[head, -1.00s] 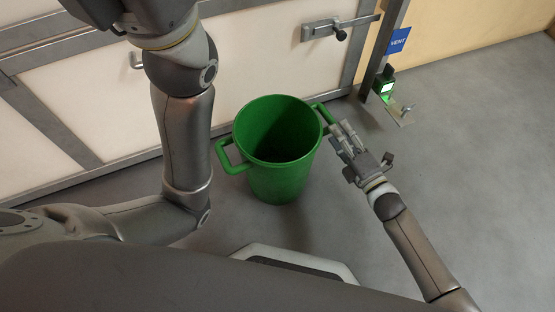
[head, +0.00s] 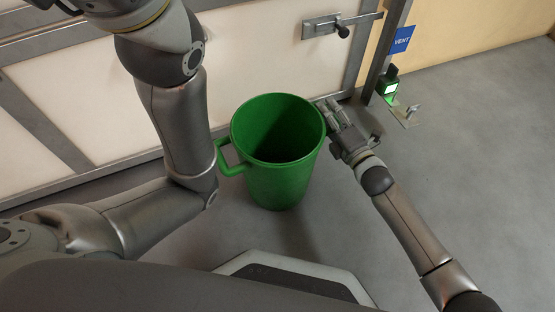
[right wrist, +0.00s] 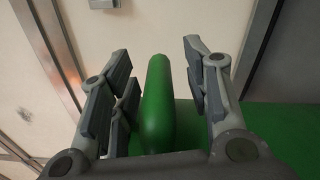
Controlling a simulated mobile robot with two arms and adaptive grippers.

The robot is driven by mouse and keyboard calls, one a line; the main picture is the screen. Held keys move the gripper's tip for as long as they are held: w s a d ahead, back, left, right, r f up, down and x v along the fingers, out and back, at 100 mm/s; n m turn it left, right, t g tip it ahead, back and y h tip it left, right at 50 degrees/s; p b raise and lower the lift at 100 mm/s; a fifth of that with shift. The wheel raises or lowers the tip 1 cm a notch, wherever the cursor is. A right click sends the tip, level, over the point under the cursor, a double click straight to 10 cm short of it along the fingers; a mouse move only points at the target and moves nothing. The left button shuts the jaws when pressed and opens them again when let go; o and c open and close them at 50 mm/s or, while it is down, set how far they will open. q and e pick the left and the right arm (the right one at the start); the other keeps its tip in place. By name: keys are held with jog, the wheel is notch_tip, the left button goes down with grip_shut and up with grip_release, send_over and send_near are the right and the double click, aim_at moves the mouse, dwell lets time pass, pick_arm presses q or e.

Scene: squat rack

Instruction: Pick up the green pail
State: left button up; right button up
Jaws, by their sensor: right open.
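The green pail (head: 277,180) stands upright on the grey floor, open at the top, and looks empty. One loop handle sticks out on its left side. The right-side handle is hidden behind my right gripper (head: 331,112) in the head view. In the right wrist view that green handle (right wrist: 157,105) stands between the open fingers of my right gripper (right wrist: 160,85), with a gap on each side. My left arm is on the left, and its gripper is out of the head view.
A pale panelled wall (head: 260,50) with grey metal framing and a latch bolt (head: 341,30) is behind the pail. A green-lit device (head: 389,86) and a blue VENT sign (head: 402,40) are at the right.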

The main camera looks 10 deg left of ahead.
grip_shut()
jog(key=shift+r, duration=0.15)
dwell(0.4)
